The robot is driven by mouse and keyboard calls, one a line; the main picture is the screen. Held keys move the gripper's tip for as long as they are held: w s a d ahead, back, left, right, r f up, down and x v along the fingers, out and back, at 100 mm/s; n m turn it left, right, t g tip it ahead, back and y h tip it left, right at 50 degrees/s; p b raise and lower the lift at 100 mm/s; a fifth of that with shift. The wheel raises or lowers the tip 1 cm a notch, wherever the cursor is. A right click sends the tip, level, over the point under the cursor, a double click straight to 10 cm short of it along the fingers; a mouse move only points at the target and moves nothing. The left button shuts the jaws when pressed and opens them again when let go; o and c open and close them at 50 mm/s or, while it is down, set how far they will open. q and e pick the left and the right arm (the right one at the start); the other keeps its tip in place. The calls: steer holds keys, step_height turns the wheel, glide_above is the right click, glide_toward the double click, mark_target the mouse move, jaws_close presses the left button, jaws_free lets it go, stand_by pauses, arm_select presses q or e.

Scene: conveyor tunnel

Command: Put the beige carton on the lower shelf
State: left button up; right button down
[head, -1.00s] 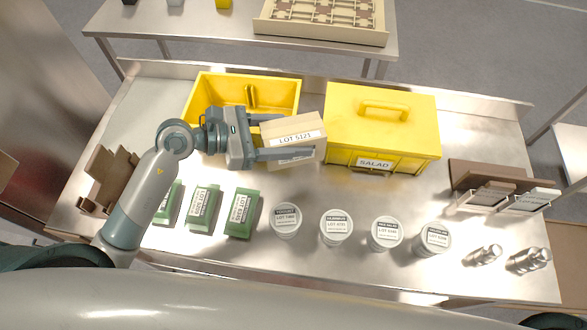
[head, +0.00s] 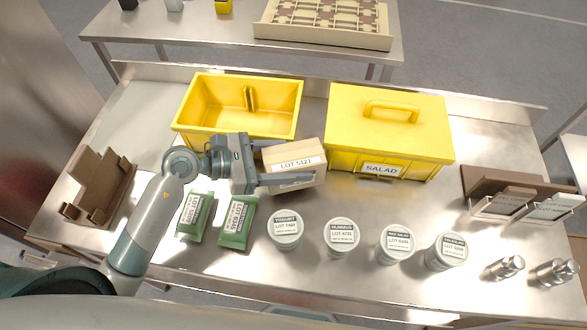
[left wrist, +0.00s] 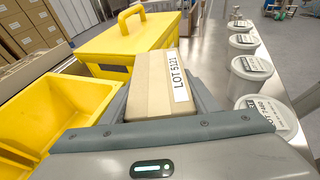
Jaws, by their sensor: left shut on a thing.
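The beige carton (head: 290,155), labelled LOT 5121, is in my left gripper (head: 300,168). The gripper is shut on it, one finger on each side. In the left wrist view the carton (left wrist: 150,88) sits between the two grey fingers. It is in front of the gap between the open yellow bin and the closed yellow box. I cannot tell whether its underside touches the steel table (head: 330,200). I cannot make out a lower shelf in these views. My right gripper is not in view.
The open yellow bin (head: 200,135) and the yellow SALAD box (head: 390,125) stand behind. Green packets (head: 237,222) and several white tubs (head: 341,238) line the front. A brown holder (head: 98,188) is at left; a brown rack (head: 510,190) and metal cylinders (head: 505,267) are at right.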

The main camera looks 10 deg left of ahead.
arm_select(q)
steer(key=shift+f+b, duration=1.45)
steer(key=shift+f, duration=0.45)
steer(key=shift+f, duration=0.15)
steer(key=o, duration=1.5)
steer(key=shift+r, duration=0.2)
